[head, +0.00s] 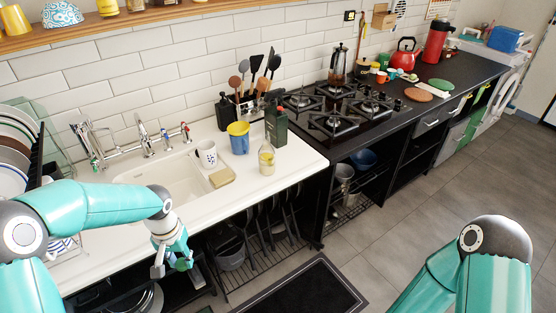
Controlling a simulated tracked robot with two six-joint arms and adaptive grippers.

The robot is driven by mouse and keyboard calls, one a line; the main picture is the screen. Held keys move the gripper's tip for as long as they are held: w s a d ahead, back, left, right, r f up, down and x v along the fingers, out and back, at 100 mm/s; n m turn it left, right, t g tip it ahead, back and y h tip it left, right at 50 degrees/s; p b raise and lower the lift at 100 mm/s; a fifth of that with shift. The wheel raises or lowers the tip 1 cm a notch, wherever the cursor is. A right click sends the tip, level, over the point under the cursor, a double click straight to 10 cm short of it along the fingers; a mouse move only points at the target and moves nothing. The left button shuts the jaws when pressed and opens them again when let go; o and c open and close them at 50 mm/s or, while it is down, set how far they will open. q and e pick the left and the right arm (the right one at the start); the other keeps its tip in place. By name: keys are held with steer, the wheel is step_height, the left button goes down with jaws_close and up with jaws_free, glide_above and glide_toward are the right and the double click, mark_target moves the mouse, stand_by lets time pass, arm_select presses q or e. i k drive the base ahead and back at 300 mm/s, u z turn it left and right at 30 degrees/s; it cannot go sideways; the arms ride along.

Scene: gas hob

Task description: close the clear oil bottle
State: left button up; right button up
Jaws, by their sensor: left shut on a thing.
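The clear oil bottle (267,160) stands upright on the white counter, right of the sink and near its front edge. It holds some yellowish oil; its mouth is too small to tell whether a cap is on it. My left gripper (175,266) is low in front of the counter, below and left of the bottle and well apart from it. It is shut on a small dark green thing (182,264), partly hidden by the fingers; I cannot tell what it is. My right gripper is out of view; only part of that arm shows at the lower right.
A dark green bottle (277,125) stands just behind the clear one. A blue and yellow cup (239,138), a white patterned mug (207,153) and a sponge (221,178) are to its left. The gas hob (342,110) is to the right. Open shelves lie under the counter.

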mark_target(266, 153)
steer(key=u, duration=0.4)
steer(key=i, duration=1)
steer(key=z, duration=0.4)
